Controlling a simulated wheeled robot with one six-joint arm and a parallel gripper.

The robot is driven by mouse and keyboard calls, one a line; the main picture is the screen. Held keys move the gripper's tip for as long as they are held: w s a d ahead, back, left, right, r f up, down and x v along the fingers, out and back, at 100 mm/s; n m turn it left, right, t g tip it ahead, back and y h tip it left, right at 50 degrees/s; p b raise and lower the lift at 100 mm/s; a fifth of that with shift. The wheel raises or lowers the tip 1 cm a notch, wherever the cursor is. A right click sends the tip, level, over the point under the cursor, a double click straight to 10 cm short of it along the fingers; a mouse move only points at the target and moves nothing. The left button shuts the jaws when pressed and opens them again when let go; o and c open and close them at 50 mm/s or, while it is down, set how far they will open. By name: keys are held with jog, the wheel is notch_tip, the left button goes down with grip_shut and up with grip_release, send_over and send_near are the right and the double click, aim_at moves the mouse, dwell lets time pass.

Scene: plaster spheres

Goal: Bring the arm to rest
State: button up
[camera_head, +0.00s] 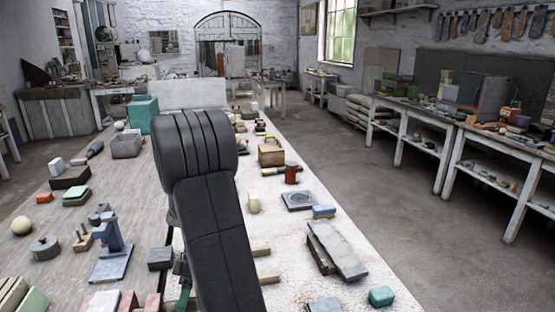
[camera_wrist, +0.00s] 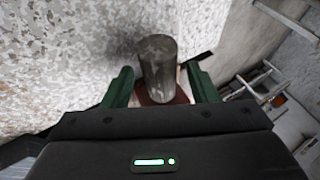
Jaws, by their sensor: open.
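My gripper (camera_wrist: 158,70) is open in the wrist view, with its two green fingers spread apart. A mottled grey cylinder (camera_wrist: 157,62) appears in the gap between the fingers, with a gap on either side. I cannot tell whether it is between the fingertips or beyond them. A reddish-brown piece (camera_wrist: 180,97) shows at the cylinder's lower end. In the head view my dark arm rises in the middle, bent over the long table (camera_head: 375,285), and my gripper is mostly hidden behind it.
The table is crowded. On the right lie a grey slab (camera_head: 338,250) and a teal block (camera_head: 381,297). Free floor (camera_head: 420,240) separates the table from the right-hand benches.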

jog(key=t, duration=0.1)
jog(key=t+b, duration=0.1)
jog(key=t, duration=0.1)
jog(key=n+t, duration=0.1)
jog(key=shift+s+d+y, duration=0.1)
jog(key=shift+s+y, duration=0.25)
jog(key=shift+y, duration=0.05)
jog(key=shift+v, duration=1.4)
